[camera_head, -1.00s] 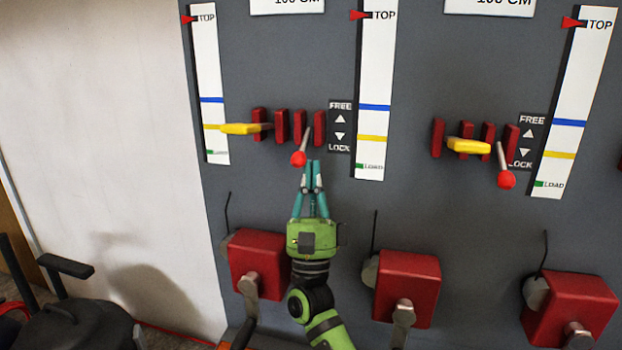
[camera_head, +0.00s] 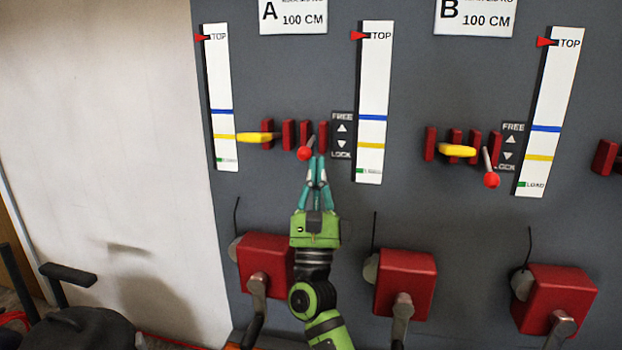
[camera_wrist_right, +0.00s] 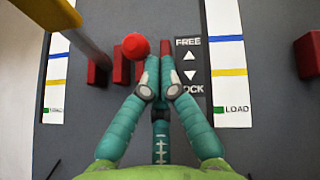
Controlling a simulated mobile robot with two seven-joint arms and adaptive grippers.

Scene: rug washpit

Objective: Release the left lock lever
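The left lock lever (camera_head: 305,153) is a short grey rod with a red ball knob, tilted down toward LOCK on the FREE/LOCK plate (camera_head: 342,135). In the wrist view its red knob (camera_wrist_right: 135,46) is just left of my fingertips. My right gripper (camera_head: 317,158) has its teal fingers together at the tips, just right of and slightly below the knob. The fingers hold nothing that I can see. I cannot tell whether they touch the knob; part of the rod is hidden in the wrist view. My left gripper is not in view.
Red upright bars (camera_head: 288,134) and a yellow bar (camera_head: 252,138) stick out left of the lever. A second lever (camera_head: 491,180) with a red knob is at the right. Red boxes with cranks (camera_head: 405,283) line the panel below. A white wall (camera_head: 110,120) is at the left.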

